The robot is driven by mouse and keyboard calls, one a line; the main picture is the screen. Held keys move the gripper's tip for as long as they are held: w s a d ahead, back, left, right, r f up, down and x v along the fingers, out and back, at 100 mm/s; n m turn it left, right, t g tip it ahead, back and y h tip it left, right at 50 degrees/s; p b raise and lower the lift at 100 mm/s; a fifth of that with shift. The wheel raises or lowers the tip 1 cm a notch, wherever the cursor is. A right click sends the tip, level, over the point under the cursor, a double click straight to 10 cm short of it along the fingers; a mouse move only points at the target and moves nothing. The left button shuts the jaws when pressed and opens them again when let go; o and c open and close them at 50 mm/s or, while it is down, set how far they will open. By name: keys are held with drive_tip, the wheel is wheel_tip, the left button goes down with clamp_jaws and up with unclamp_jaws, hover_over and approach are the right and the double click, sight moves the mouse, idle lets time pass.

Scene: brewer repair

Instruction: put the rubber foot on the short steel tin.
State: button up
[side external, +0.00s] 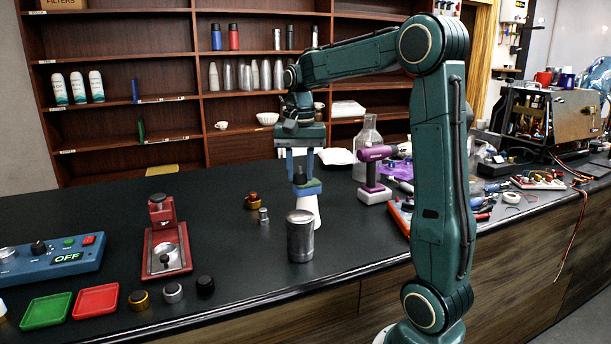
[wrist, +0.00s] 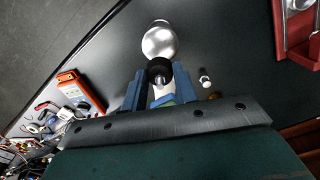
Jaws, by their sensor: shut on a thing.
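My gripper (side external: 300,179) is shut on the rubber foot (side external: 300,174), a small black round piece. In the wrist view, the foot (wrist: 153,67) shows between the blue fingertips with a metal stud on it. The steel tin (side external: 300,238) stands upright on the dark counter, nearer the front edge than my gripper. The tin (wrist: 158,43) also shows in the wrist view, just beyond the foot. The foot is held above the counter, apart from the tin. Part of the foot is hidden by the fingers.
A white bottle (side external: 309,208) stands close behind the tin, below my gripper. A purple-and-white tool (side external: 374,178) stands to the right. A small silver part (side external: 263,216) and a brown-gold knob (side external: 252,200) lie left of the tin. A red press stand (side external: 166,240) is further left.

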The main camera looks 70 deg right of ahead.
sight(300, 214)
drive_tip(key=shift+f, duration=4.1)
drive_tip(key=shift+f, duration=0.1)
drive_tip(key=o, duration=1)
drive_tip(key=shift+c, duration=0.2)
wheel_tip(300, 214, up, 12)
drive_tip(key=shift+r, duration=0.15)
